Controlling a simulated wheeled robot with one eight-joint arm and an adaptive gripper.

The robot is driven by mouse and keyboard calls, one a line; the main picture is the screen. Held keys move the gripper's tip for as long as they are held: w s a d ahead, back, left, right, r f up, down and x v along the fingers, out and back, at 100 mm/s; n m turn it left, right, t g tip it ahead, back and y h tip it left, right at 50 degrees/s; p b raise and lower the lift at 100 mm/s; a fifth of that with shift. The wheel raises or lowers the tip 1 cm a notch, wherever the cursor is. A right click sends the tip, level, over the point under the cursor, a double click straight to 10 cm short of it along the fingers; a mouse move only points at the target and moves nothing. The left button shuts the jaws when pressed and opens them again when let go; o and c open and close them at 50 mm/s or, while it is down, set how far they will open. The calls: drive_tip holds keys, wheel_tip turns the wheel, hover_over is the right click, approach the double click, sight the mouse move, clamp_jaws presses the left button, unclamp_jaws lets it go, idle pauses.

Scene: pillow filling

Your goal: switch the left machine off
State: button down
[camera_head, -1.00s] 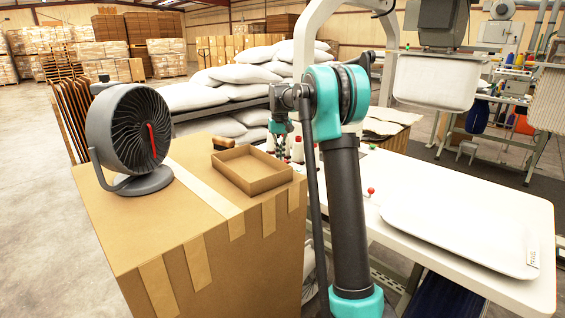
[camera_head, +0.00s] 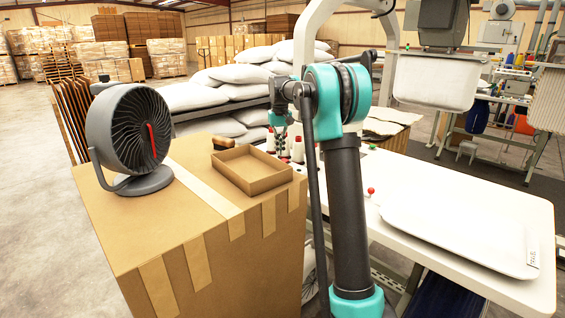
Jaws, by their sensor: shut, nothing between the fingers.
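My gripper (camera_head: 283,153) hangs small and dark beyond the cardboard box, at the left end of the white worktable (camera_head: 395,175). It looks shut and empty, close to white spools and small red parts (camera_head: 297,150); whether it touches them I cannot tell. A machine with a white arched frame (camera_head: 325,20), a grey head (camera_head: 440,22) and a white hopper (camera_head: 435,82) stands behind the worktable. A red ball-topped knob (camera_head: 371,191) stands on the table's front part. My arm hides part of the table and frame. No switch is clearly readable.
A big cardboard box (camera_head: 215,270) at front left carries a black fan (camera_head: 130,140), an open cardboard tray (camera_head: 252,170) and a brush-like item (camera_head: 222,143). A white pillow cover (camera_head: 460,230) lies on the table. Stacked pillows (camera_head: 200,95) stand behind. Another machine (camera_head: 500,85) is at right.

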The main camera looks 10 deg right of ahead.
drive_tip(key=shift+r, duration=1.85)
